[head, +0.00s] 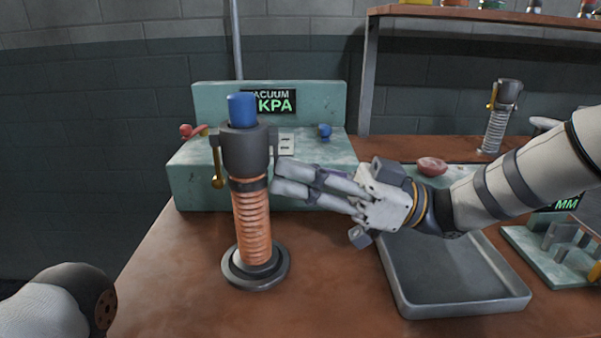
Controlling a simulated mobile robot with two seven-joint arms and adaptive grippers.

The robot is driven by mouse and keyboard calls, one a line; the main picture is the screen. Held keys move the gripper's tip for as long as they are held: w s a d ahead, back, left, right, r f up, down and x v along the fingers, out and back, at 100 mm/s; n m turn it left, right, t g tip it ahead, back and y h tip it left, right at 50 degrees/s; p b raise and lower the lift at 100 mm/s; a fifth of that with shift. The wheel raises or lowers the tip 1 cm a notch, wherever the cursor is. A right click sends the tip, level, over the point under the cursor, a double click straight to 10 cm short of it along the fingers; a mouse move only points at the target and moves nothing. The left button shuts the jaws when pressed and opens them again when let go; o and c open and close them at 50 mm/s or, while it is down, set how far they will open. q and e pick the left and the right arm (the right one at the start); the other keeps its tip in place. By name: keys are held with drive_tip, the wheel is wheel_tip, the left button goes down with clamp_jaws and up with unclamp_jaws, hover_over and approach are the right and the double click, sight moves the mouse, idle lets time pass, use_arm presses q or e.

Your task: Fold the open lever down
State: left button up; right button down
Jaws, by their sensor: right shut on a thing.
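A dark grey coupling (246,150) with a blue plug (241,108) in its top stands upright on a ribbed copper-coloured tube with a round black base (256,268). On its left side a brass lever (217,172) hangs down along the body. My right gripper (277,178) comes in from the right with its fingers at the coupling's right side, just below the dark ear there. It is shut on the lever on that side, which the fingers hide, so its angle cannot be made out. Only part of my left arm shows at bottom left; its gripper is out of view.
A teal vacuum unit (185,165) with a display stands behind the coupling. A grey tray (455,300) lies on the right, under my right arm. A second coupling (505,95) stands at the back right. The table's front left is clear.

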drive_tip(key=c, duration=1.7)
unclamp_jaws()
drive_tip(key=shift+a, duration=0.1)
wheel_tip(320, 180, up, 10)
